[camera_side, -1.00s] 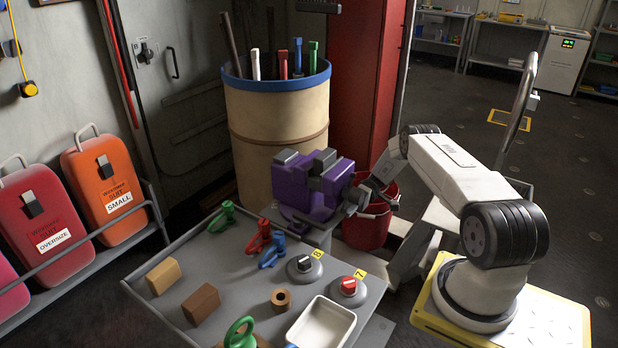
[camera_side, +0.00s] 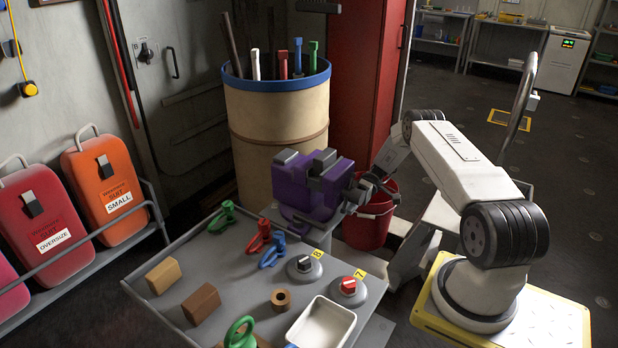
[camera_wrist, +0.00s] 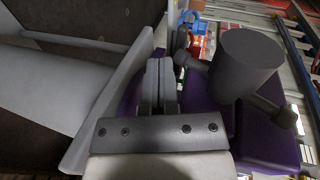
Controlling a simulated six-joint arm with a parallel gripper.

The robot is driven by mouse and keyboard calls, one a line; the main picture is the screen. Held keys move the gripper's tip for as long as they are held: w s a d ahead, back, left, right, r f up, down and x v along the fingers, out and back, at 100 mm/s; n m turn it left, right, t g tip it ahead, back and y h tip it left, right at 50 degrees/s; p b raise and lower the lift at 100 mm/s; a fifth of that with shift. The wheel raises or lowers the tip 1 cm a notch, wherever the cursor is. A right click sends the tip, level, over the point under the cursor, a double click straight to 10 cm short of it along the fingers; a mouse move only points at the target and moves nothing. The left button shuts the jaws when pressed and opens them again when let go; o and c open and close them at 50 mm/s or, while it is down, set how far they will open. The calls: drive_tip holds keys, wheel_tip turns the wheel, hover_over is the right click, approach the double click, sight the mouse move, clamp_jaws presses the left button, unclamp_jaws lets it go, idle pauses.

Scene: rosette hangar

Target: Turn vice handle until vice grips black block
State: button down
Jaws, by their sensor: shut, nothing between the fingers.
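The purple vice (camera_side: 308,190) with grey jaw tops stands behind the tray table, at the middle of the side view. I cannot make out a black block between its jaws. In the wrist view, the vice's round grey screw end (camera_wrist: 250,62) and its handle (camera_wrist: 275,110), a crossbar with knobbed ends, are close up. My gripper (camera_side: 366,188) is at the handle side of the vice. Its fingers (camera_wrist: 160,85) are shut and empty, just left of the handle's left end. I cannot tell whether they touch it.
The grey tray table (camera_side: 235,275) holds brown blocks, coloured clamps, two numbered knobs and a white tray (camera_side: 322,325). A red bucket (camera_side: 372,225) stands close under my gripper. A tan barrel (camera_side: 278,125) is behind the vice.

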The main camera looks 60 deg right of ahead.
sight(354, 174)
drive_tip(key=shift+d+r+h, duration=1.9)
drive_tip(key=shift+r+h, duration=0.9)
drive_tip(key=shift+r, duration=1.3)
drive_tip(key=shift+a+r+n+h, duration=0.1)
drive_tip(key=shift+a+r+h, duration=0.55)
drive_tip(key=shift+h, duration=1.1)
drive_tip(key=shift+a+r+n+h, duration=0.1)
drive_tip(key=shift+a+r+h, duration=0.6)
drive_tip(key=shift+h, duration=1.1)
drive_tip(key=shift+a+r+n+h, duration=0.1)
drive_tip(key=shift+a+r+h, duration=0.55)
drive_tip(key=shift+h, duration=1.1)
drive_tip(key=shift+a+f, duration=0.15)
drive_tip(key=shift+a, duration=0.1)
drive_tip(key=shift+a+h, duration=0.4)
drive_tip(key=shift+h, duration=0.5)
